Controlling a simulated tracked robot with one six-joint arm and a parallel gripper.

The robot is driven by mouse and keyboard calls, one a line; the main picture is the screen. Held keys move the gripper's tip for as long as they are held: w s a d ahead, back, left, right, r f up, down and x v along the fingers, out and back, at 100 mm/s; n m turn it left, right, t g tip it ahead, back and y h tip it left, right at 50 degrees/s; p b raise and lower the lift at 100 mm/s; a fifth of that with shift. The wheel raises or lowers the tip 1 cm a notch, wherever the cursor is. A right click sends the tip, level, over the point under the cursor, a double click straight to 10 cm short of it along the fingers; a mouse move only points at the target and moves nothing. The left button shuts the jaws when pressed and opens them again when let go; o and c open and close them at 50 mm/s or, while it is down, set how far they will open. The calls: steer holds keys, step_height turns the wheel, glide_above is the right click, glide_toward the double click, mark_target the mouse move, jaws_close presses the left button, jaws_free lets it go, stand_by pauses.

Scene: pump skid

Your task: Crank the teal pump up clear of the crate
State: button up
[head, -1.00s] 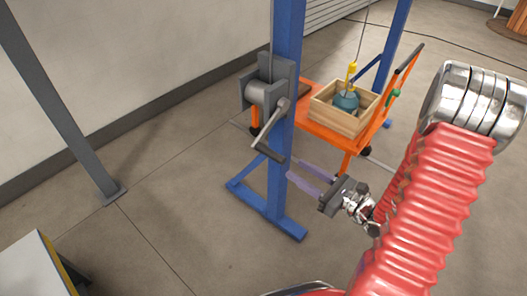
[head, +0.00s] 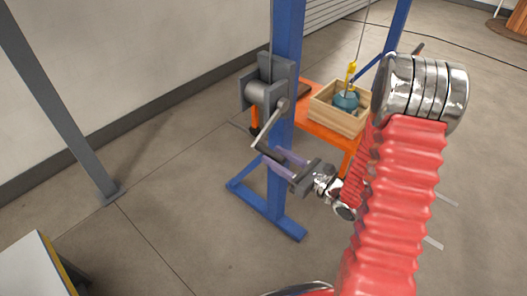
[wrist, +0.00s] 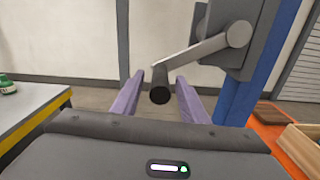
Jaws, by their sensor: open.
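The teal pump (head: 346,101) sits in a wooden crate (head: 340,121), its yellow hook (head: 351,72) on a thin cable above it. The winch (head: 267,94) is fixed to a blue post, with its grey crank arm (head: 269,124) pointing down and left to a black handle (head: 268,156). My gripper (head: 275,156) is open, its purple fingers reaching left to the handle. In the wrist view the handle (wrist: 160,94) shows end-on between the two fingertips (wrist: 159,82), with gaps on both sides.
The crate rests on an orange cart (head: 318,133) behind the post. The blue post (head: 282,182) and its foot stand close to my gripper. A table (head: 36,270) is at the lower left. Open floor lies between.

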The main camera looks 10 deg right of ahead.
mark_target(256, 147)
steer(key=shift+x, duration=2.25)
jaws_close()
steer(key=shift+a, duration=0.35)
steer(key=shift+d, duration=0.1)
